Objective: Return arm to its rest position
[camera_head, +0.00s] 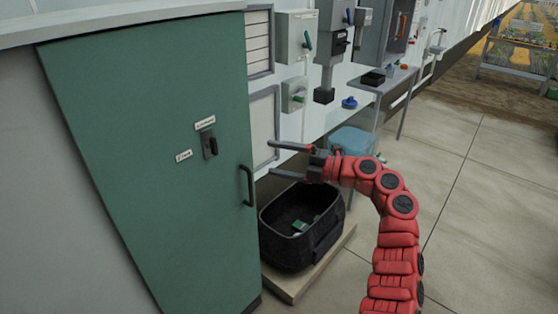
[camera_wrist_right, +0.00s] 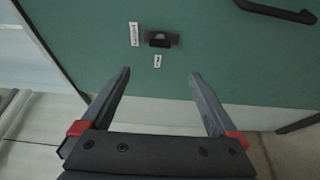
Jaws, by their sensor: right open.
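My right arm (camera_head: 397,235) is red and comes in from the lower right of the head view, bent over to the left. My right gripper (camera_head: 270,159) is open and empty, its two grey fingers pointing left toward the green cabinet door (camera_head: 140,130). It is above the black bin in the picture and appears apart from the door. In the right wrist view the open fingers (camera_wrist_right: 158,75) show with the green door beyond them and nothing between them. My left gripper is in neither view.
The door has a dark latch (camera_head: 209,143) and a black handle (camera_head: 248,186). A black bin (camera_head: 330,232) with small items stands on a low pale platform (camera_head: 300,283). A blue stool (camera_head: 352,141) and a small table (camera_head: 392,78) stand behind. The floor (camera_head: 480,230) at right is clear.

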